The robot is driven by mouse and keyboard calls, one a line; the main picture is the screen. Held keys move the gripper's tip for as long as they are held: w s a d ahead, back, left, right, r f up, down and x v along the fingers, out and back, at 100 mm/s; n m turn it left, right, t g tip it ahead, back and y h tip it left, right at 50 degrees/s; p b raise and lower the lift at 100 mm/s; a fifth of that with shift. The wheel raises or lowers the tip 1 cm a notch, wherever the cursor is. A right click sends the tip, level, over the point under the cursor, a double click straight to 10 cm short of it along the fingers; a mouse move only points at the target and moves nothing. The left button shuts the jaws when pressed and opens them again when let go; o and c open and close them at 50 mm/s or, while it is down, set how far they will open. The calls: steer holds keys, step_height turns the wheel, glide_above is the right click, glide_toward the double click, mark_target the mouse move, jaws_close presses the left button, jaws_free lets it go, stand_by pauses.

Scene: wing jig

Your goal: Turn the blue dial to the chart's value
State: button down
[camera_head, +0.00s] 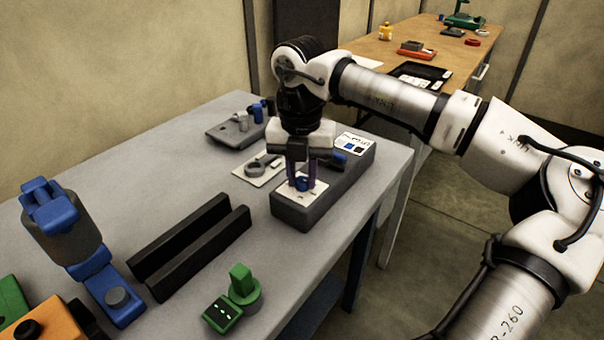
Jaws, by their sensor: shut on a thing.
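The blue dial (301,184) sits on a white plate (311,196) on the near end of a grey box (297,215). My gripper (302,181) points straight down over it, with its fingers on either side of the dial, shut on it. The fingers hide part of the dial, and its pointer and markings are too small to read. A second blue part (340,157) sits on the box, right of my gripper.
A white plate with a grey ring (258,168) lies left of the box, and a grey tray (233,130) lies behind. Black rails (190,245), a blue clamp device (85,250) and a green device (240,290) occupy the left and front. The grey table's (330,240) right edge is near the box.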

mark_target(300, 180)
steer(key=c, duration=1.2)
jaws_free()
step_height(300, 180, up, 14)
steer(key=shift+a, duration=0.15)
steer(key=shift+s+f, duration=0.1)
steer(key=shift+f, duration=0.05)
